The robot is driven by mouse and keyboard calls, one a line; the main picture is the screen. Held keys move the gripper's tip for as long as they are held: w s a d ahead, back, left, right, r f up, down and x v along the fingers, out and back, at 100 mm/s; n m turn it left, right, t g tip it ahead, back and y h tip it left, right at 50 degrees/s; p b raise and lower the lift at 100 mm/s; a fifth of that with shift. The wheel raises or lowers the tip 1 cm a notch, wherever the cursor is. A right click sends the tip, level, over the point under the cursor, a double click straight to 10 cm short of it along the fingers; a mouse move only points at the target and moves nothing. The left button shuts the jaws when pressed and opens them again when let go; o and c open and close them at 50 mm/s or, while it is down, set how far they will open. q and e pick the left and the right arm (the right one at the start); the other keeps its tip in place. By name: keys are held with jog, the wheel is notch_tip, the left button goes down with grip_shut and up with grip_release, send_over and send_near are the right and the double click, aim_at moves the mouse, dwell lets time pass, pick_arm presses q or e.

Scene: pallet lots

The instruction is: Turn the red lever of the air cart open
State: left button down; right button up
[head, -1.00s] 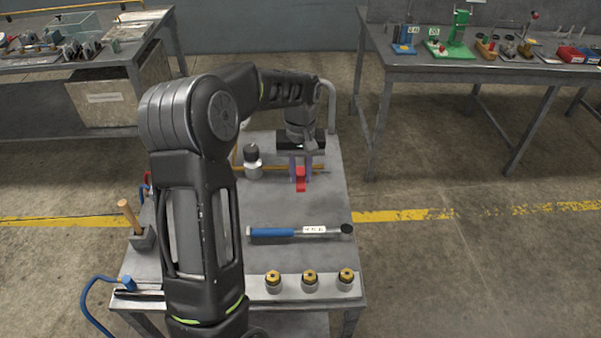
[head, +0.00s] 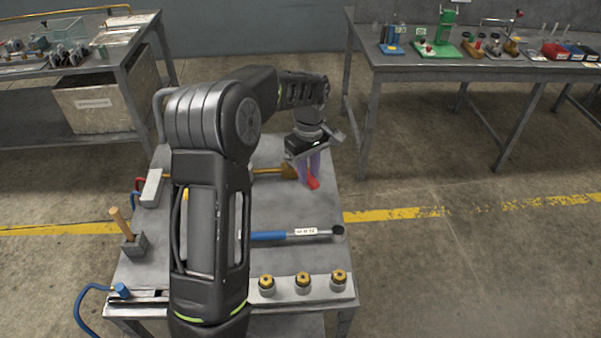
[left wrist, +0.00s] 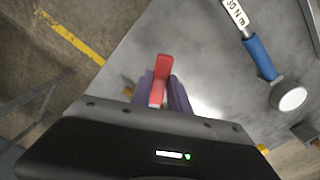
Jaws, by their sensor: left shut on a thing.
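The red lever (head: 313,183) sits at the right end of the brass pipe (head: 268,171) on the cart's grey top (head: 285,212). It points toward the front right, at a slant to the pipe. My left gripper (head: 306,170) is shut on the lever from above, with its purple fingers on both sides of it. In the left wrist view the lever (left wrist: 163,72) sticks out between the fingers (left wrist: 164,92). The valve body under the gripper is mostly hidden. My right gripper is not in view.
A blue-handled torque wrench (head: 268,236) lies in front of the lever. Several brass-topped fittings (head: 303,281) line the front edge. A wooden-handled tool (head: 121,222) stands in a grey holder at left. Tables stand behind left and right (head: 440,66).

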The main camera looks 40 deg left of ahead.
pick_arm(q)
jog(key=w+n, duration=0.1)
jog(key=w+n+p, duration=0.1)
jog(key=w+n, duration=0.1)
jog(key=shift+d+r+n, duration=0.15)
jog(key=shift+d+n, duration=0.15)
jog(key=w+n+p, duration=0.1)
jog(key=w+n, duration=0.1)
jog(key=shift+a+n, duration=0.15)
jog(key=shift+n, duration=0.25)
jog(key=w+n, duration=0.1)
jog(key=w+n+p, duration=0.1)
jog(key=shift+a+n+p, duration=0.3)
jog(key=shift+a, duration=0.05)
jog(key=shift+w+a+n+p, duration=0.3)
jog(key=shift+w+n, duration=0.15)
jog(key=shift+n, duration=0.3)
jog(key=shift+w+a+n+p, duration=0.3)
jog(key=shift+w+n, duration=0.1)
jog(key=shift+n, duration=0.35)
jog(key=c, duration=1.2)
grip_release()
jog(key=shift+c, duration=0.2)
